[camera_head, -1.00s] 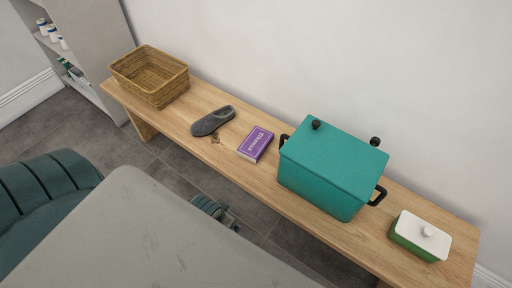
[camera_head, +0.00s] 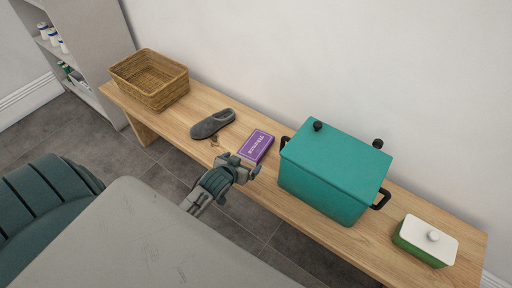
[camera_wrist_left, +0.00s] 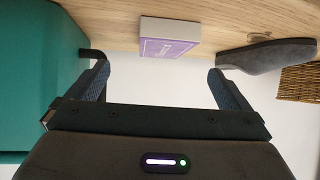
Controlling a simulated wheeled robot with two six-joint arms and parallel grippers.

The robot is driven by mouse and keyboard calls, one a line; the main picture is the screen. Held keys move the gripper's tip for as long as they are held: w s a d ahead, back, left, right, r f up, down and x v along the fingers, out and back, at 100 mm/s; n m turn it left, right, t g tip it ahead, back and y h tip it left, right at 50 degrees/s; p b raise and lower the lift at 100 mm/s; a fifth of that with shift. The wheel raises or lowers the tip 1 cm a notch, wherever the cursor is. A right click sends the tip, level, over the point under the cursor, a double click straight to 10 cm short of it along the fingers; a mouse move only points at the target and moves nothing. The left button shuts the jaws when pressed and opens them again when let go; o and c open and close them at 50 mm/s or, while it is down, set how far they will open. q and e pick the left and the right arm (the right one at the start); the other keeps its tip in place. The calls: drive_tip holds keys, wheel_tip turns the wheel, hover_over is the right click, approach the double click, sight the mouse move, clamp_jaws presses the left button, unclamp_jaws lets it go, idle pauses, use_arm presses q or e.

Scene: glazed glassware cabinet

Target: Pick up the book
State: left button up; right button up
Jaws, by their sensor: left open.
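A purple book (camera_head: 256,146) with white lettering lies flat on the wooden bench, between a grey slipper and a teal box. My left gripper (camera_head: 246,169) is at the bench's front edge, just in front of the book, and hides part of its near side. In the left wrist view the book (camera_wrist_left: 169,38) shows ahead, between the two fingers but beyond their tips. The left gripper (camera_wrist_left: 158,76) is open and empty there. My right gripper is not in view.
The teal box (camera_head: 333,170) with black handles stands right of the book, and the grey slipper (camera_head: 212,124) lies left. A wicker basket (camera_head: 150,99) is at the bench's left end, a green dish with white lid (camera_head: 426,242) at the right. A wall runs behind.

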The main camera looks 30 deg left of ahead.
use_arm(q)
drive_tip(key=t, duration=0.1)
approach(256, 145)
drive_tip(key=x, duration=0.3)
drive_tip(key=shift+a+b, duration=0.15)
drive_tip(key=shift+b, duration=0.25)
drive_tip(key=b+x, duration=0.1)
drive_tip(key=x, duration=0.4)
drive_tip(key=shift+w+f, duration=0.25)
drive_tip(key=shift+w, duration=0.05)
drive_tip(key=shift+r, duration=0.1)
drive_tip(key=c, duration=1)
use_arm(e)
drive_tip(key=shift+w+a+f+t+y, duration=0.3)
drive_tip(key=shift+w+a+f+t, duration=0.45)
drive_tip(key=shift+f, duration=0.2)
